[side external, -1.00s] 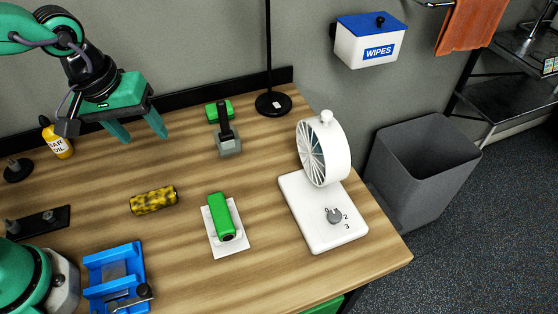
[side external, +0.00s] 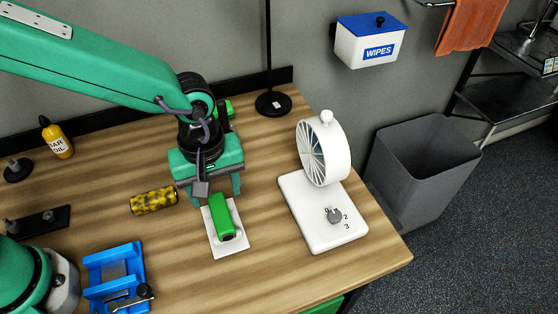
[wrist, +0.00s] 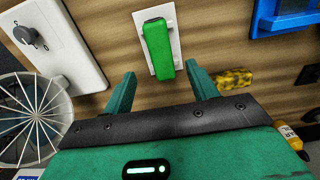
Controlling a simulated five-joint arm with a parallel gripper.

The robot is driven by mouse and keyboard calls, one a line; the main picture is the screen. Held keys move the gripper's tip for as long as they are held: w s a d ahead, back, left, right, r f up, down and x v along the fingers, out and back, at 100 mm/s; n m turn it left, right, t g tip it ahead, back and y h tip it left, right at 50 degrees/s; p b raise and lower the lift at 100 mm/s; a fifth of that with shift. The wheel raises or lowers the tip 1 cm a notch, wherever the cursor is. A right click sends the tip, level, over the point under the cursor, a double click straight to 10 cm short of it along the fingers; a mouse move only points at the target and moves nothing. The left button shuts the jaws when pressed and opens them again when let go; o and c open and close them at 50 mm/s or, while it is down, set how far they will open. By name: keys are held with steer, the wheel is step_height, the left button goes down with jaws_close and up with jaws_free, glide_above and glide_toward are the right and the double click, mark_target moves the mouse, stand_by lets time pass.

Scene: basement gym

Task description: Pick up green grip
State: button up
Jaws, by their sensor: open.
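The green grip (side external: 223,216) lies on a white plate (side external: 238,248) on the wooden table in the side view. In the wrist view the green grip (wrist: 158,50) lies ahead of the fingertips, between their lines, on its white plate (wrist: 172,22). My gripper (side external: 213,200) is open and empty above the table, just behind the grip's far end. In the wrist view my gripper (wrist: 158,80) has one green finger on each side of the grip's near end. Its exact height above the grip is hard to tell.
A yellow-and-black roll (side external: 154,200) lies left of the plate. A white fan (side external: 322,235) stands to the right. A blue holder (side external: 97,277) is at front left. Another green piece (side external: 229,108) shows partly behind my arm. Bare wood lies between plate and fan.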

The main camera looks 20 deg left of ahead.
mark_target(220, 212)
steer(key=shift+f, duration=1.3)
steer(key=shift+a+f, duration=0.1)
steer(key=shift+f, duration=2.5)
steer(key=c, duration=1.2)
steer(key=shift+o, duration=0.2)
steer(key=shift+r, duration=0.2)
